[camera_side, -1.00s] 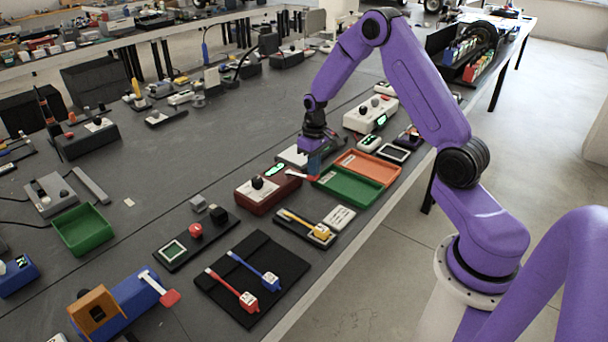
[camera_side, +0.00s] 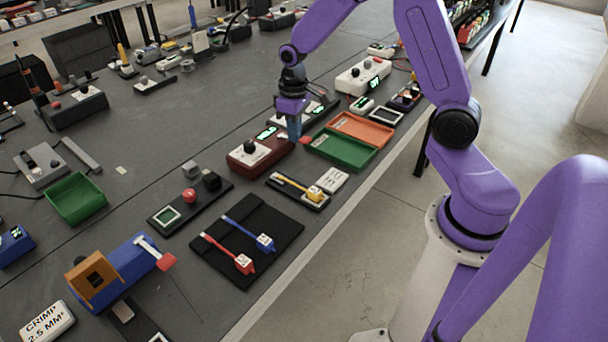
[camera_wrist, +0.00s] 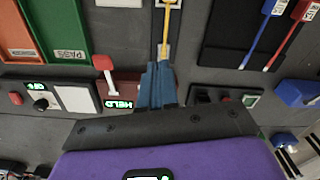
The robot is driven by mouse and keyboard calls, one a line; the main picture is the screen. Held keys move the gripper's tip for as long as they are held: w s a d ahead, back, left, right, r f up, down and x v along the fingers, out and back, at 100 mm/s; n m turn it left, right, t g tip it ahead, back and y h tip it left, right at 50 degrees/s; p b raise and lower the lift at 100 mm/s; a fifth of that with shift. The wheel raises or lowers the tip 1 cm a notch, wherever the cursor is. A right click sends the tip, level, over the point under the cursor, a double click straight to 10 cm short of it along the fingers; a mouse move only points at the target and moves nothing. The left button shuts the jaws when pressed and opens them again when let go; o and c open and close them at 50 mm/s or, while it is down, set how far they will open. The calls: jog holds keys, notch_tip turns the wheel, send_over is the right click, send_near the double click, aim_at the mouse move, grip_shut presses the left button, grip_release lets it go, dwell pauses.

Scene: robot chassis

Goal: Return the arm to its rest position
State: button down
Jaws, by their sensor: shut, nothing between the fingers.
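My gripper (camera_side: 294,132), with blue fingers, hangs pointing down over the bench by the right end of the dark red box (camera_side: 258,155). In the wrist view its fingertips (camera_wrist: 158,68) are together with nothing between them. The red box, with a lit display reading HELD (camera_wrist: 118,104), is partly hidden behind the fingers there. A red-tipped lever (camera_wrist: 103,63) is just left of the fingers and apart from them. My upper arm runs out of the top of the side view.
A green tray (camera_side: 340,150) and orange tray (camera_side: 362,130) lie right of the gripper. A black mat (camera_side: 215,262) holds red and blue connector leads. A yellow lead sits on a black holder (camera_side: 297,190). Further instruments stand behind. The aisle floor at right is clear.

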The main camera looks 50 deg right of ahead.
jog(key=s+a+r+n, duration=0.6)
jog(key=s+a, duration=0.4)
jog(key=s, duration=0.4)
jog(key=s+r+n, duration=0.3)
jog(key=s, duration=1.1)
jog(key=shift+d+r+n, duration=0.15)
jog(key=shift+d+n, duration=0.1)
jog(key=shift+n, duration=0.05)
